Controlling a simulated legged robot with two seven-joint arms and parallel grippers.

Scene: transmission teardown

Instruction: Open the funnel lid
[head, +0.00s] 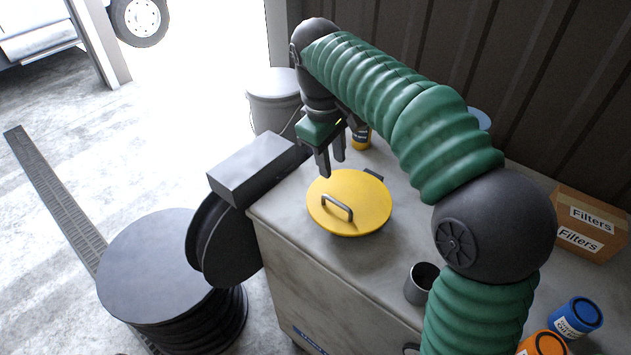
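The funnel lid (361,187) is a round yellow disc with a grey arched handle (337,207) on top. It lies shut and flat near the left part of the grey workbench top (290,216). A small dark hinge-like piece (374,174) shows at its back edge. My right gripper (331,163) points down above the far left edge of the lid, behind the handle and apart from it. Its two dark fingers are spread with nothing between them. My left gripper is out of view.
A metal cup (421,283) stands at the bench front, near my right arm. A Filters box (588,223), a blue can (576,317) and an orange can (543,343) sit right. A grey bucket (272,103) stands behind. Black reels (155,263) stand left of the bench.

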